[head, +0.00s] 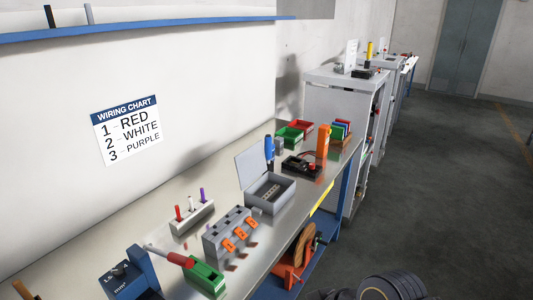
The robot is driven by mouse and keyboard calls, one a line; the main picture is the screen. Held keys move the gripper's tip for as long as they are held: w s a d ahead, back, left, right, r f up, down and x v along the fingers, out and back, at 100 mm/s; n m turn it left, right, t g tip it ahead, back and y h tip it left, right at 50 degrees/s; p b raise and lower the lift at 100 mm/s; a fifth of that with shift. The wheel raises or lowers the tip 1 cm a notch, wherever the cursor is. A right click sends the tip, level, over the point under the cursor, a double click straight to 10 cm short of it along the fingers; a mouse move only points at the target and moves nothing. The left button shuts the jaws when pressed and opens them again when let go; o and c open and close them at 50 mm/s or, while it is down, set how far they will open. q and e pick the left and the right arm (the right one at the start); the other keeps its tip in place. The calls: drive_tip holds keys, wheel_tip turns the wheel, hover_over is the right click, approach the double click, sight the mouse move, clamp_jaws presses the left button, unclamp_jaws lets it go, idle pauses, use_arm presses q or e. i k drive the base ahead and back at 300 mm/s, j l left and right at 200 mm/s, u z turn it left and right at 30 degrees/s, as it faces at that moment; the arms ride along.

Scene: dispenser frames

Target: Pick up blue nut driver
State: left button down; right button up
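The blue nut driver (269,150) seems to be the upright tool with a blue handle at the open grey box (278,204) on the workbench. Its lower end is hidden or too small to make out, so I cannot tell whether it stands in the box or behind it. The box's lid (255,165) is raised. Neither of my grippers shows in the head view.
The metal bench (170,258) also carries a grey block with orange levers (230,232), a holder with coloured pegs (191,217), a red-handled tool (176,258), a green block (204,278), a black meter (301,166) and coloured bins (290,136). Open floor (435,200) lies right.

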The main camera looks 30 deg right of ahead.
sight(268, 139)
drive_tip(key=i+l+u, duration=0.1)
drive_tip(key=l+u, duration=0.15)
drive_tip(key=u, duration=0.15)
drive_tip(key=l+u, duration=0.2)
drive_tip(key=u, duration=0.2)
drive_tip(key=l+u, duration=0.2)
drive_tip(key=l, duration=0.95)
drive_tip(key=l+u, duration=0.2)
drive_tip(key=l, duration=0.95)
drive_tip(key=k, duration=0.05)
